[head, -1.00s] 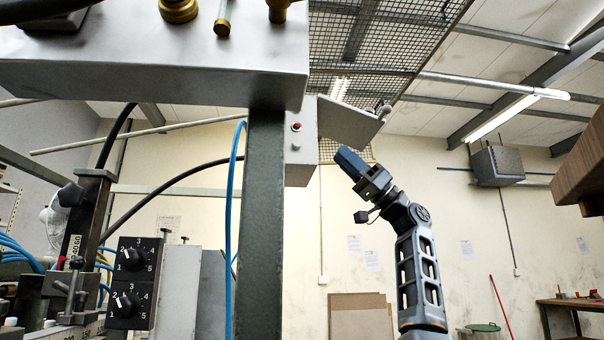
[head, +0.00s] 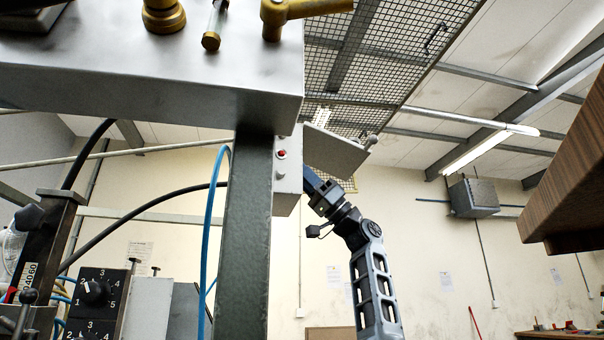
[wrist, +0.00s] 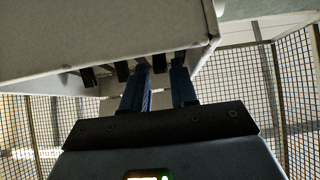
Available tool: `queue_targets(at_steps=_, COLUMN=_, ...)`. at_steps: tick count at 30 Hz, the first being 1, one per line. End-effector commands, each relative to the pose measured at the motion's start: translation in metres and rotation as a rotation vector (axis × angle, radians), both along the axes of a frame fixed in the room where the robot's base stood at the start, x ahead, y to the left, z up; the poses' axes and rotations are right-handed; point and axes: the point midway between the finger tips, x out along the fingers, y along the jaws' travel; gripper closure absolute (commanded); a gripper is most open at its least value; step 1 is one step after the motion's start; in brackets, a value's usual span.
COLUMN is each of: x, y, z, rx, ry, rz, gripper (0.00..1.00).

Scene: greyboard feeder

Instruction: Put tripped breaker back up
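The breaker box (head: 288,172) is a grey box with a red button, behind the dark green post, its lid (head: 335,150) swung out to the right. In the wrist view I see the box (wrist: 110,40) from below, with a row of black breaker levers (wrist: 123,71) along its opening. My gripper (wrist: 161,72) points up into this opening, its two blue fingers apart. One dark lever (wrist: 158,64) shows in the gap between the fingertips; contact cannot be told. Which lever is tripped cannot be told. In the head view the fingertips are hidden by the box.
A grey machine housing (head: 150,85) with brass fittings overhangs at upper left. The green post (head: 243,240) and a blue hose (head: 212,230) stand left of the box. A wooden edge (head: 560,190) juts in at right. Mesh panels (wrist: 292,80) lie beyond the box.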

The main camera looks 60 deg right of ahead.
Motion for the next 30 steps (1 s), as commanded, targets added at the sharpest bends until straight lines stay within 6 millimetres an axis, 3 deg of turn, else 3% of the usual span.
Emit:
queue_targets(at_steps=6, x=0.0001, y=0.0001, z=-0.0001, rx=0.0, ry=0.0, rz=0.0, gripper=0.73)
queue_targets(at_steps=15, x=0.0002, y=-0.0001, z=-0.0004, rx=0.0, ry=0.0, rz=0.0, gripper=1.0)
queue_targets(at_steps=30, x=-0.0021, y=-0.0022, z=0.0081, rx=-0.057, ry=0.063, rz=-0.002, gripper=1.0)
